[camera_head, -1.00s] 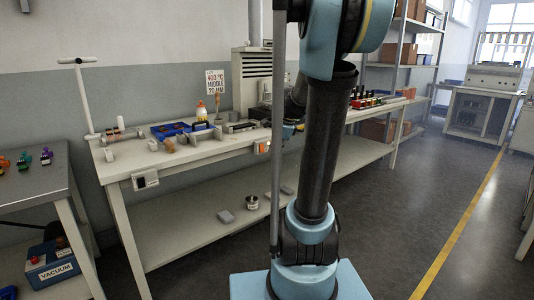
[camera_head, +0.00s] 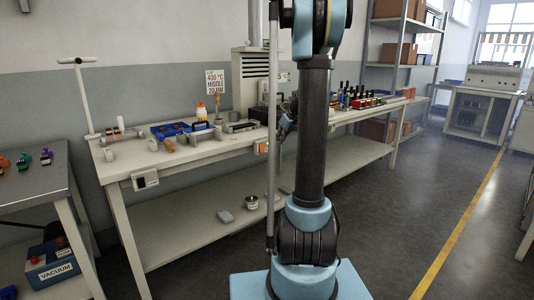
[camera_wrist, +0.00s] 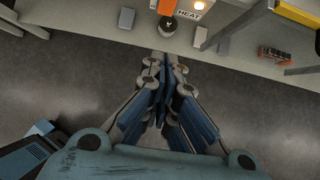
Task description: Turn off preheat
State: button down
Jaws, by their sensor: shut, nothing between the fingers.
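A small switch box with orange parts (camera_head: 261,147) is fixed to the front edge of the long bench. In the head view the gripper is mostly hidden behind my arm. The switch's position is too small to tell.
The bench top (camera_head: 190,158) holds blue trays (camera_head: 170,130), metal blocks and several bottles. A tin (camera_head: 252,203) and a grey block (camera_head: 225,216) lie on its lower shelf. Another control box (camera_head: 145,180) hangs at the left front corner. The floor in front is clear.

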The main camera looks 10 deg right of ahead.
aim_at(262, 148)
jog(key=shift+w+f, duration=0.1)
dwell(0.3)
jog(key=shift+w+a+r+x, duration=0.25)
jog(key=shift+w+x, duration=0.1)
jog(key=shift+x, duration=1.75)
jog(key=shift+w+a+r+x, duration=0.15)
jog(key=shift+w+r+x, duration=0.2)
jog(key=shift+x, duration=1.75)
jog(key=shift+w+a+r+x, duration=0.25)
jog(key=shift+w+x, duration=0.1)
jog(key=shift+x, duration=1.75)
jog(key=shift+f, duration=0.1)
jog(key=shift+w+a+f+t, duration=0.2)
jog(key=shift+w+t, duration=0.05)
jog(key=shift+t, duration=0.15)
jog(key=shift+r, duration=0.25)
